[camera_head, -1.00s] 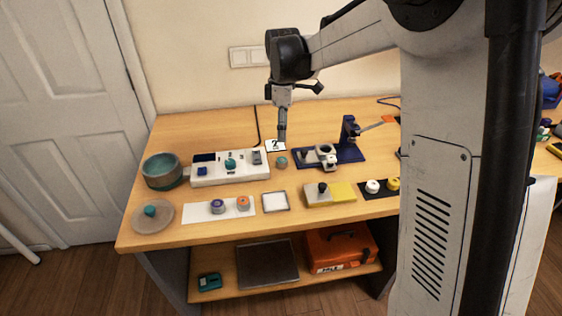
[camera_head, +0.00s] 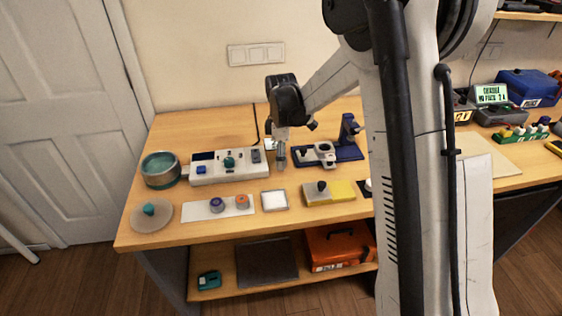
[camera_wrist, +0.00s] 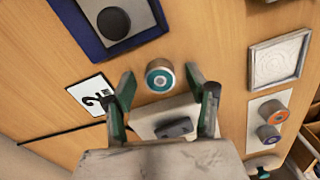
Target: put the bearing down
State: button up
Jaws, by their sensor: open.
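My gripper (camera_head: 281,166) is low over the table in the head view and hides the bearing there. In the wrist view my two dark green fingers are spread apart, one on each side of the bearing. I see no contact between the fingers and the bearing, and the gripper looks empty.
A white control box (camera_head: 229,167) stands left of my gripper, and a dark blue fixture (camera_head: 348,151) stands right. A card marked 2 (camera_wrist: 92,95) lies nearby. In front are a square tray (camera_head: 274,200) and a white mat (camera_head: 193,211) with purple and orange-topped parts.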

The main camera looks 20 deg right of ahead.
jog(key=shift+f, duration=0.1)
grip_shut()
dwell(0.3)
